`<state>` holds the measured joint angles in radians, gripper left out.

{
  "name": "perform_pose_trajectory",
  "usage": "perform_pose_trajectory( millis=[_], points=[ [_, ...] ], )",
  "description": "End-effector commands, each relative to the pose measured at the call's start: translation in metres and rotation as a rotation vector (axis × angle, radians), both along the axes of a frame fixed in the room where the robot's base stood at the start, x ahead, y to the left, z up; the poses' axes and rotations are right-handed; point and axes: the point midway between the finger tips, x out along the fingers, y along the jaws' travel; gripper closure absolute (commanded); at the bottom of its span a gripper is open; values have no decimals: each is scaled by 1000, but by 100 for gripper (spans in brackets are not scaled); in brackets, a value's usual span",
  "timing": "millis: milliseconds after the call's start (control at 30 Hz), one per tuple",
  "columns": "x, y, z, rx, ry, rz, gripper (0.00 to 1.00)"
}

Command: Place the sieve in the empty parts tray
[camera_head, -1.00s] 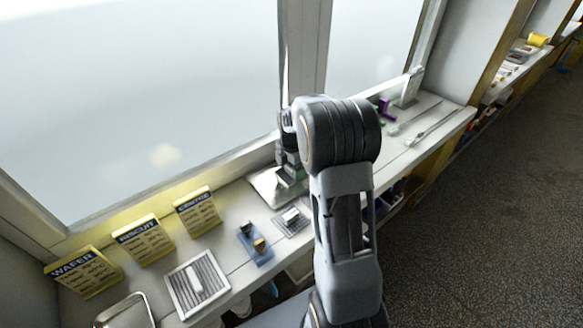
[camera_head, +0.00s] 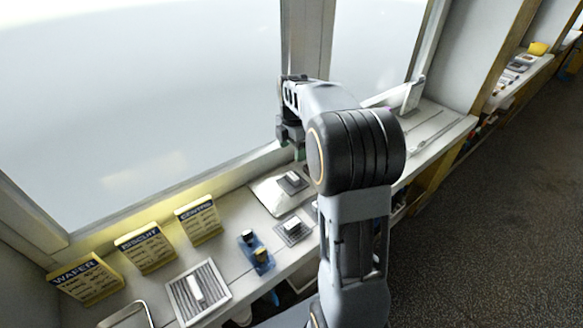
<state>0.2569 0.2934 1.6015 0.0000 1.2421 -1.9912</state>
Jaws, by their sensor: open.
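My gripper (camera_head: 292,146) is open, at the end of my arm beside the window post, and partly hidden by my own wrist. It is above and apart from a small dark piece with a pale block on top (camera_head: 293,181), which looks like a sieve. That piece lies in a shallow silver tray (camera_head: 270,199), whose right side is partly hidden by my arm. A similar dark mesh piece with a white block (camera_head: 292,228) lies on the counter just in front of the tray. Which of the two the task means, I cannot tell.
A ribbed grid with a white bar (camera_head: 198,291), a blue holder (camera_head: 257,254) and a metal-rimmed tray (camera_head: 126,314) stand on the left counter. Yellow signs (camera_head: 145,247) line the window.

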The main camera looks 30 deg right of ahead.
Motion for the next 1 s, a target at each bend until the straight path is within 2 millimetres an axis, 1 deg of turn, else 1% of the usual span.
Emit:
perform_pose_trajectory(
  millis=[67,167,333,500,600,700,800,900,1000],
  points=[
    [-9,9,8,-2,-16,-69,26],
    [-29,28,18,-2,-49,-253,26],
    [-82,67,25,34,-130,-703,26],
    [-134,95,17,112,-189,-1136,26],
    [-159,106,9,165,-207,-1345,26],
    [-178,113,1,210,-215,-1506,26],
    [-190,117,-6,244,-216,-1618,26],
    [-197,119,-10,265,-215,-1681,26],
    [-199,120,-12,272,-213,-1708,26]
  ],
)
